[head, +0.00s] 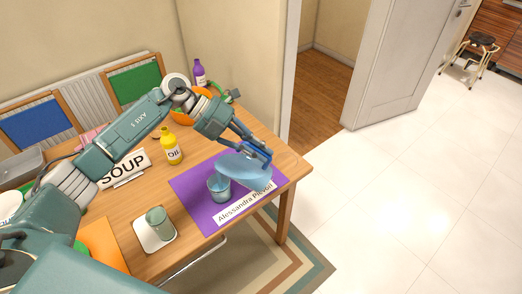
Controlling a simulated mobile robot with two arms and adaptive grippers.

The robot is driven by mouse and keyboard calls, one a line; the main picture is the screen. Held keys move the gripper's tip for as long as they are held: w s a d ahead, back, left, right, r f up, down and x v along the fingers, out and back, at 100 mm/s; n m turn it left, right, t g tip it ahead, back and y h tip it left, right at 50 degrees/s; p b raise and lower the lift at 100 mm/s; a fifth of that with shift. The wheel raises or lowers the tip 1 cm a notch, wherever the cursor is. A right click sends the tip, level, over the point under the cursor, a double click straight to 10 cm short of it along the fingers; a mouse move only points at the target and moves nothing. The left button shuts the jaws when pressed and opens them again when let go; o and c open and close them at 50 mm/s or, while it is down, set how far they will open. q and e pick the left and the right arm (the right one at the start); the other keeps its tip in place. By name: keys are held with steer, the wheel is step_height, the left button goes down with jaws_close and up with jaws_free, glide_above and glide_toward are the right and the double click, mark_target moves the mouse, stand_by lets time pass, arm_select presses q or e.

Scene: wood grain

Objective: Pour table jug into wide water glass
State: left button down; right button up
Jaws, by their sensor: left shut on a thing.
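The table jug (236,166) is light blue and see-through. It is held above the purple mat and tilted toward the left, its body partly hidden by the gripper. My left gripper (258,152) is shut on it at the jug's right side. A blue water glass (219,188) stands upright on the purple mat, just below and left of the jug. I cannot tell whether liquid is flowing or how full either is. My right gripper is not in view.
A greenish glass (158,223) stands on a white coaster (146,241). A name card (243,204) lies on the purple mat (190,196). The table's right edge is close by.

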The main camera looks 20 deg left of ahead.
arm_select(q)
steer(key=shift+a+r+h+b, duration=0.15)
steer(key=shift+a+h+b, duration=0.2)
steer(key=shift+b, duration=0.55)
stand_by(2.6)
stand_by(0.7)
